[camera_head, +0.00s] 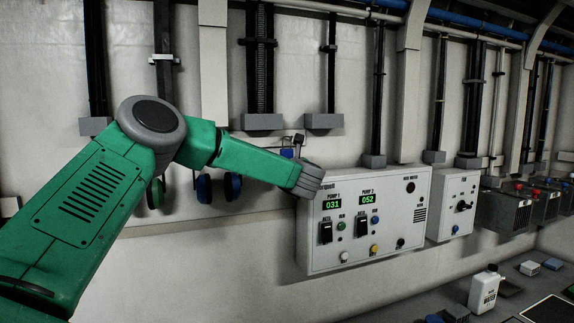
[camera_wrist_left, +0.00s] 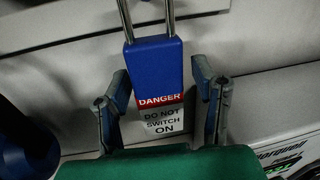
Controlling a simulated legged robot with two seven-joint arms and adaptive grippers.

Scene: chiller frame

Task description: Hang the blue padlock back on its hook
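The blue padlock (camera_wrist_left: 155,65) is upright in the left wrist view, with a metal shackle above and a red and white DANGER label below. The shackle's top is out of frame, so I cannot tell what it hangs on. My left gripper (camera_wrist_left: 162,85) is open, one finger on each side of the padlock; a gap shows at the right finger, while the left finger is very close. In the head view a small blue part of the padlock (camera_head: 287,153) shows above my green forearm, beside a small dark wall fitting (camera_head: 298,140). My left fingers are hidden there.
A grey pump control box (camera_head: 320,240) is on the wall right beside my left wrist. Blue and green round items (camera_head: 232,186) hang on the wall behind my forearm. A smaller switch box (camera_head: 455,215) is further right. A white bottle (camera_head: 484,290) stands on the bench.

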